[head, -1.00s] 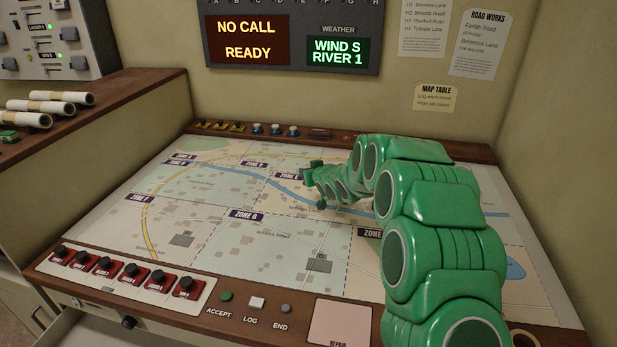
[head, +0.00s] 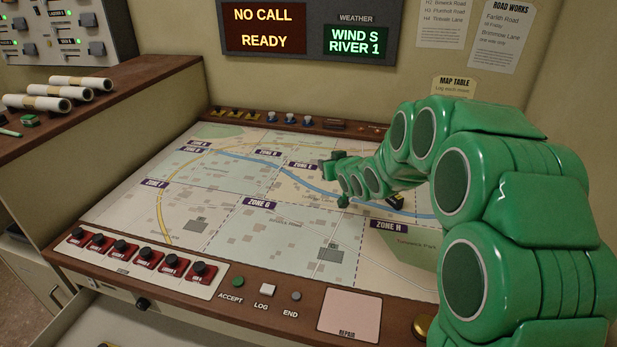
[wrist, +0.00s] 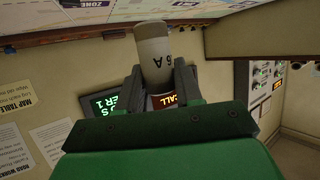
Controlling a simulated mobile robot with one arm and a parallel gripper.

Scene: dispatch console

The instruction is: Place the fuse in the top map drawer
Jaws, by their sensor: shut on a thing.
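The fuse (wrist: 153,55) is a pale grey cylinder with dark lettering, seen in the wrist view. My gripper (wrist: 158,78) is shut on it, with one jaw on each side. In the head view my gripper (head: 337,182) is over the map table, near the zone E label, and the fuse cannot be made out there. Below the table's front edge at the lower left, a pale drawer (head: 120,322) appears pulled out. Its inside is mostly cut off by the frame, and I cannot tell which drawer it is.
The map table (head: 215,175) carries red-based switches (head: 145,256) and buttons (head: 238,282) along its front edge. Rolled papers (head: 52,88) lie on the left side shelf. A display board (head: 310,35) hangs on the back wall. The left part of the map is clear.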

